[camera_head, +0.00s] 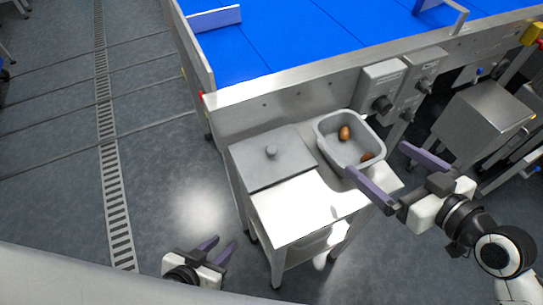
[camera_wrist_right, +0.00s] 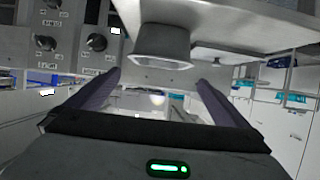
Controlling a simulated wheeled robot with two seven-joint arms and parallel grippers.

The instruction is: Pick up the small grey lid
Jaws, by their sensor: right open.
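The small grey lid (camera_head: 285,170) is a flat square plate with a round knob. It lies flat on the left back part of the small steel table (camera_head: 300,213). My right gripper (camera_head: 377,158) is open and empty, to the right of the lid and by the right side of the grey tub (camera_head: 323,139).
The tub beside the lid holds two brown dates (camera_head: 344,132). Behind the table stands a blue conveyor (camera_head: 290,40) with a steel side wall. Control boxes with knobs (camera_head: 382,88) stick out behind the tub. The table's front top is bare.

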